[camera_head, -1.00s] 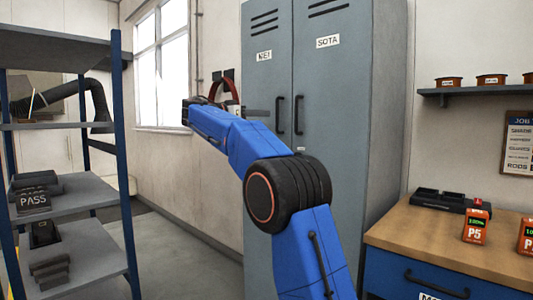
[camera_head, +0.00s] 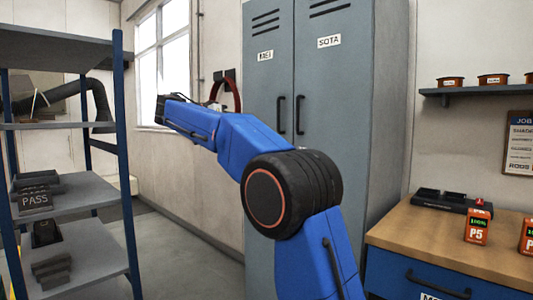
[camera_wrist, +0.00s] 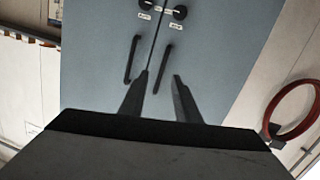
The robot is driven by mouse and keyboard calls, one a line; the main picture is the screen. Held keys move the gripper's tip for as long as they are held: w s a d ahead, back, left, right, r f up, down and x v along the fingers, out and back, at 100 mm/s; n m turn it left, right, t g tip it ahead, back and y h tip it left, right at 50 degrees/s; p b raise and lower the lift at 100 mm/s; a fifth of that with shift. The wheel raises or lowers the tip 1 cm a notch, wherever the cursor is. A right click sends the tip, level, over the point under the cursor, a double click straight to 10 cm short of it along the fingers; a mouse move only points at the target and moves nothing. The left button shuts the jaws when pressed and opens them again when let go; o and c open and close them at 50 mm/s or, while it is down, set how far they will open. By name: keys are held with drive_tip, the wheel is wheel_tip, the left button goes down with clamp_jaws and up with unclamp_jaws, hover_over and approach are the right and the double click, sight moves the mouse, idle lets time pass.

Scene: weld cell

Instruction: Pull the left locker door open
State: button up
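The grey two-door locker stands ahead with both doors shut. The left locker door (camera_head: 266,80) has a label and a dark vertical handle (camera_head: 282,115). The right locker door (camera_head: 333,90) has its own handle (camera_head: 299,115). The wrist view is turned over, so the left door's handle (camera_wrist: 163,68) shows right of the right door's handle (camera_wrist: 132,60). My gripper (camera_wrist: 160,76) is open, its two fingers apart and pointing at the locker. It looks empty and short of the handles. In the head view my wrist is left of the locker and the fingertips are hidden.
A red hose ring (camera_head: 237,95) hangs on the wall left of the locker; it also shows in the wrist view (camera_wrist: 290,112). A blue-posted shelf rack (camera_head: 75,195) stands at left. A wooden-topped workbench (camera_head: 450,240) stands at right. Floor between rack and locker is clear.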

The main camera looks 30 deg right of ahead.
drive_tip(key=s+d+f+n+y, duration=0.2)
drive_tip(key=s+f+n, duration=0.1)
drive_tip(key=s+f, duration=0.2)
drive_tip(key=s+d+f+n+t+y, duration=0.1)
drive_tip(key=s+d+f+n+y, duration=0.1)
drive_tip(key=s+f, duration=0.3)
drive_tip(key=shift+s+f+n+y, duration=0.2)
drive_tip(key=shift+s+n+y, duration=0.2)
drive_tip(key=shift+s, duration=0.1)
drive_tip(key=shift+s, duration=0.1)
